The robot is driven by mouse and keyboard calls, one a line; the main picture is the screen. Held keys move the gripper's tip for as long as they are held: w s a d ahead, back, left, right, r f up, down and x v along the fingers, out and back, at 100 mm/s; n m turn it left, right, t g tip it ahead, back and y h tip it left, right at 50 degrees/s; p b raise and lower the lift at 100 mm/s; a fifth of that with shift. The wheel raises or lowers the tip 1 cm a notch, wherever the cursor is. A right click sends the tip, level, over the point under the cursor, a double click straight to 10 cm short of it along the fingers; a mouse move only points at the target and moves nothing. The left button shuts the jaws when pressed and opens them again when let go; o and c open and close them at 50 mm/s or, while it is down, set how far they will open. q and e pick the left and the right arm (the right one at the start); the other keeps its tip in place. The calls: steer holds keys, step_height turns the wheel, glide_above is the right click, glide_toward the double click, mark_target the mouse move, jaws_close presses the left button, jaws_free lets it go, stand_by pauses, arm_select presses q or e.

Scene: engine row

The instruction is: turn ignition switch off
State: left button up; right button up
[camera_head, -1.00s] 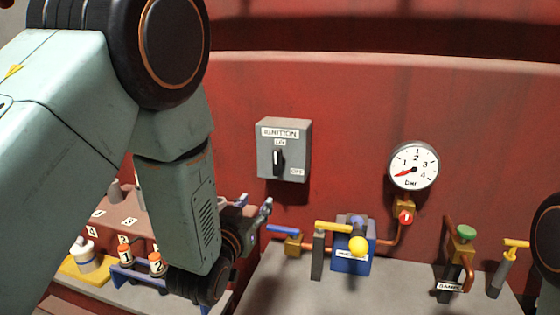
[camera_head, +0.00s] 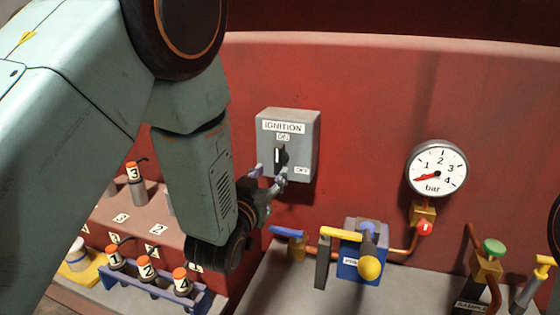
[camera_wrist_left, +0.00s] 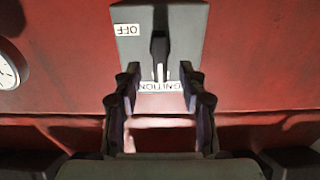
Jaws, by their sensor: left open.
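The grey ignition switch box (camera_head: 298,135) is fixed to the red wall, labelled IGNITION, ON above and OFF at the right. Its black knob (camera_head: 279,156) stands upright, in line with the ON label. My left gripper (camera_head: 268,173) is open just below and in front of the knob, one finger to either side. In the left wrist view the box (camera_wrist_left: 190,30) appears upside down, and the knob (camera_wrist_left: 159,50) lies between and beyond the two fingertips of the gripper (camera_wrist_left: 158,75). No contact with the knob shows. My right gripper is not in view.
A pressure gauge (camera_head: 438,168) hangs on the wall to the right. Below stand a blue block with a yellow-handled valve (camera_head: 352,248) and a green-knobbed valve (camera_head: 489,257). A blue rack (camera_head: 150,286) with numbered orange-capped plugs is at lower left. The wall around the box is clear.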

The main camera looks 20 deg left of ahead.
mark_target(277, 164)
arm_select(q)
steer(key=shift+w+d+p, duration=0.1)
steer(key=shift+w+p, duration=0.25)
steer(key=shift+w, duration=2.8)
steer(key=shift+r, duration=0.1)
steer(key=shift+s, duration=0.1)
steer(key=shift+c, duration=0.4)
jaws_close()
